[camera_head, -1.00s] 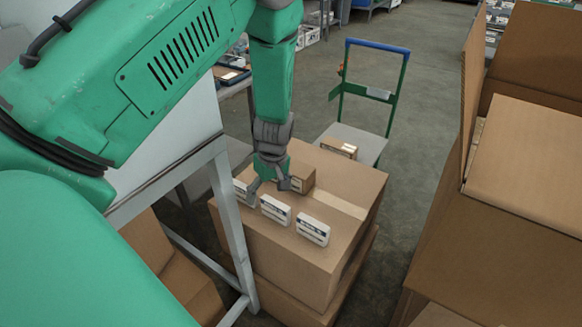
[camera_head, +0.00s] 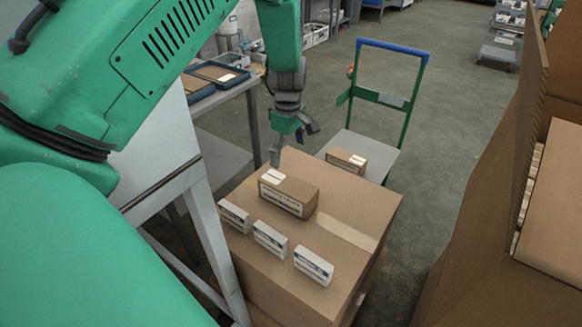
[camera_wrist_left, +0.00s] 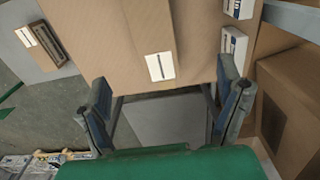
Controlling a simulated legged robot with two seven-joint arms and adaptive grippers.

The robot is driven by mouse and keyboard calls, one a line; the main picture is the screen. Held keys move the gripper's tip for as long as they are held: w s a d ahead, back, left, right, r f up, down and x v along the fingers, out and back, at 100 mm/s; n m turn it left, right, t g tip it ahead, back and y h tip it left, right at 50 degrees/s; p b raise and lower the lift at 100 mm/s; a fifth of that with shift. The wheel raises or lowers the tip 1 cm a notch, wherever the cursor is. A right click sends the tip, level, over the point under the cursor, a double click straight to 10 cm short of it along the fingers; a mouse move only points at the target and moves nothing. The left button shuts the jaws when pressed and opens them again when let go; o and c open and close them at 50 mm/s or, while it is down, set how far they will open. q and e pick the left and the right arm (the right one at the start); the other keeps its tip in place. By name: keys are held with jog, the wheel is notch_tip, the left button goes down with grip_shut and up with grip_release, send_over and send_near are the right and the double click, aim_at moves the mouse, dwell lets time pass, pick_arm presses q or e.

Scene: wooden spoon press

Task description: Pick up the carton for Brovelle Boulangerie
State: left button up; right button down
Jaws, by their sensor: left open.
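A small brown carton (camera_head: 297,187) with a white label on top and print on its side lies on a large brown box (camera_head: 350,200); the print is too small to read. It also shows in the left wrist view (camera_wrist_left: 145,22), in front of my open fingers. A second small brown carton (camera_head: 346,160) lies on the cart behind; it shows at the upper left of the left wrist view (camera_wrist_left: 47,46). My left gripper (camera_head: 294,141) is open and empty, above and just behind the first carton, apart from it. My right gripper is not in view.
Three small white boxes (camera_head: 270,239) stand in a row on the large box, in front of the carton. A green-handled cart (camera_head: 378,146) stands behind. A metal-framed table (camera_head: 172,175) is at left, and large open cardboard boxes (camera_head: 470,215) at right.

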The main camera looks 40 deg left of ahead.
aim_at(289, 185)
pick_arm(q)
jog(key=f+b, duration=0.1)
jog(key=a+f+b, duration=0.1)
jog(key=f, duration=0.1)
jog(key=f+b, duration=0.1)
jog(key=f, duration=0.1)
jog(key=shift+w+a, duration=0.4)
jog(key=f, duration=0.4)
jog(key=f+b, duration=0.1)
jog(key=f, duration=0.1)
jog(key=shift+d, duration=0.4)
jog(key=shift+d+f, duration=0.15)
jog(key=shift+f, duration=0.35)
jog(key=f+b, duration=0.1)
jog(key=f, duration=0.1)
jog(key=a+f+b, duration=0.1)
jog(key=f, duration=0.2)
jog(key=shift+w+f, duration=0.15)
jog(key=shift+f, duration=0.25)
jog(key=shift+d+r, duration=0.2)
jog(key=shift+d, duration=0.15)
jog(key=c, duration=1.5)
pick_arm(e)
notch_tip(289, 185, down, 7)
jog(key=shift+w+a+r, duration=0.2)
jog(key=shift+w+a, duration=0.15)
